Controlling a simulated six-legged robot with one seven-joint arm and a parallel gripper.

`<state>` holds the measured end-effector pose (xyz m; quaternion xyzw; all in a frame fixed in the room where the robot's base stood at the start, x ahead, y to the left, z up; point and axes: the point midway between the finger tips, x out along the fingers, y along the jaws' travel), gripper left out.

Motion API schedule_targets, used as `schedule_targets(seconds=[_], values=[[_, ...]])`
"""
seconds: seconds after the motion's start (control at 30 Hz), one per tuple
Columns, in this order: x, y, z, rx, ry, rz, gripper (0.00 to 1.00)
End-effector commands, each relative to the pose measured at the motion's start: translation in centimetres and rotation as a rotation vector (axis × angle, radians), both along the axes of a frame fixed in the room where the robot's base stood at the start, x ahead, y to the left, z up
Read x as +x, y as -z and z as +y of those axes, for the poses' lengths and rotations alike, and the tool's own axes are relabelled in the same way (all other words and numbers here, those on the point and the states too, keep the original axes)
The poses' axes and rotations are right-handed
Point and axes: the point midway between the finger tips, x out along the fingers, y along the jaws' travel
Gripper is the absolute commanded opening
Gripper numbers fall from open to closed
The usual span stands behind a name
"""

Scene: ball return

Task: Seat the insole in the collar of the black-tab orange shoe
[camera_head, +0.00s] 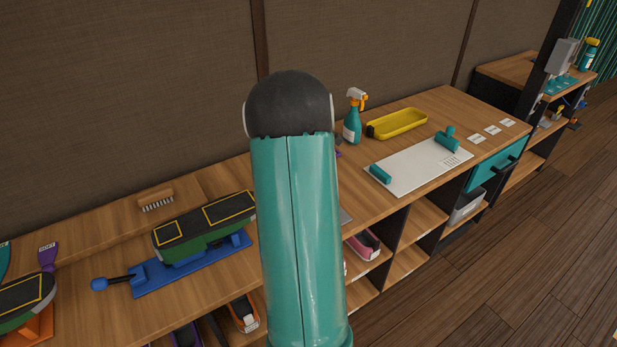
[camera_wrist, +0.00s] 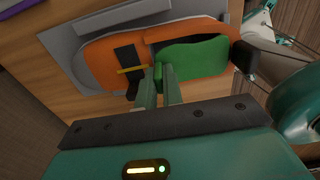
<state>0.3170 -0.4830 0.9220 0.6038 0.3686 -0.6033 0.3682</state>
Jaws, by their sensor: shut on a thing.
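The orange shoe (camera_wrist: 103,62) lies on a grey plate (camera_wrist: 62,42) in the wrist view. It has a dark strap with a yellow bar, a dark collar opening (camera_wrist: 185,32), and a black tab (camera_wrist: 244,58) at its right end. The green insole (camera_wrist: 195,60) lies over or partly in the collar; its depth cannot be told. My gripper (camera_wrist: 160,74) is shut on the insole's left end, close to the shoe's middle. In the head view my teal arm hides the gripper, this shoe and the insole.
In the head view, a green-and-black block on a blue stand (camera_head: 190,268), a brush (camera_head: 156,200), a spray bottle (camera_head: 352,122), a yellow tray (camera_head: 398,123) and a white board (camera_head: 412,172) occupy the bench. Shelves below hold other shoes, including a pink one (camera_head: 364,245).

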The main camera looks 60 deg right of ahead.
Motion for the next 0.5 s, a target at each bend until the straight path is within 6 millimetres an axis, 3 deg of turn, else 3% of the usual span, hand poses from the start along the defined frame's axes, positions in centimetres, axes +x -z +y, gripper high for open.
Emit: schedule_targets(seconds=[0.5], values=[[0.0, 1.2, 0.0, 0.001, 0.0, 0.0, 0.0]])
